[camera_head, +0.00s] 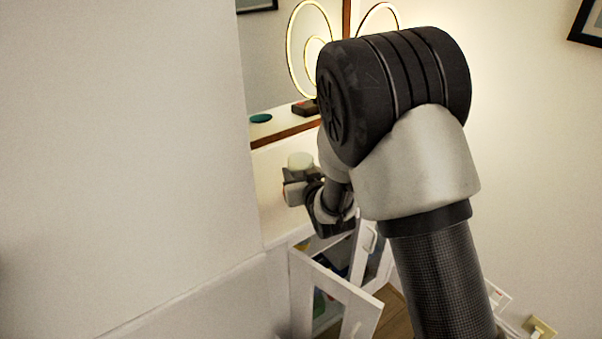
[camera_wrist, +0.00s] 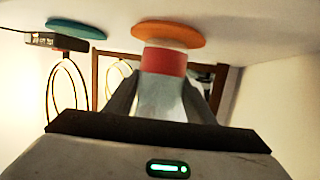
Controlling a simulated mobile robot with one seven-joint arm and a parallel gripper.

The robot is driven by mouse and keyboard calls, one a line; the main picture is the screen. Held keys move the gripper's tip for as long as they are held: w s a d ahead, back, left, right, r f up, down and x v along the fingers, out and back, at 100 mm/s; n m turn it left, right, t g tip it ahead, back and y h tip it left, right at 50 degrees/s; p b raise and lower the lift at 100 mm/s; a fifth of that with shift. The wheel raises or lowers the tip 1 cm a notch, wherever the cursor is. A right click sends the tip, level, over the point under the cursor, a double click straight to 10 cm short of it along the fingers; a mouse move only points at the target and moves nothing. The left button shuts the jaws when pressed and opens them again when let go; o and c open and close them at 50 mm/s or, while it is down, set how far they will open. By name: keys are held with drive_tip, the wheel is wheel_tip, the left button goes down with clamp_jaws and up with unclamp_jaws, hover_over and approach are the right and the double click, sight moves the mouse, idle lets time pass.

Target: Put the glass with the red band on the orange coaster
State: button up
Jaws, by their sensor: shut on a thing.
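In the wrist view, which looks upside down, my gripper (camera_wrist: 165,98) is shut on the glass with the red band (camera_wrist: 160,98). Its two dark fingers press on either side of the clear body. The red band (camera_wrist: 165,62) shows beyond the fingertips. The orange coaster (camera_wrist: 190,34) lies on the white surface just past the banded end, which overlaps it in the picture. I cannot tell whether they touch. In the head view, my gripper (camera_head: 297,185) is partly behind my arm, with the pale round top of the glass (camera_head: 300,160) showing. The orange coaster is not visible there.
A teal coaster (camera_wrist: 78,29) and a dark box (camera_wrist: 55,42) lie beside the orange coaster. A wood-framed mirror (camera_head: 285,133) and glowing ring lamp (camera_head: 307,50) stand behind. A white wall (camera_head: 120,150) hides the left. An open cabinet door (camera_head: 330,290) is below.

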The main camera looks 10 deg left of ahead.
drive_tip(key=shift+f, duration=0.15)
drive_tip(key=o, duration=1.3)
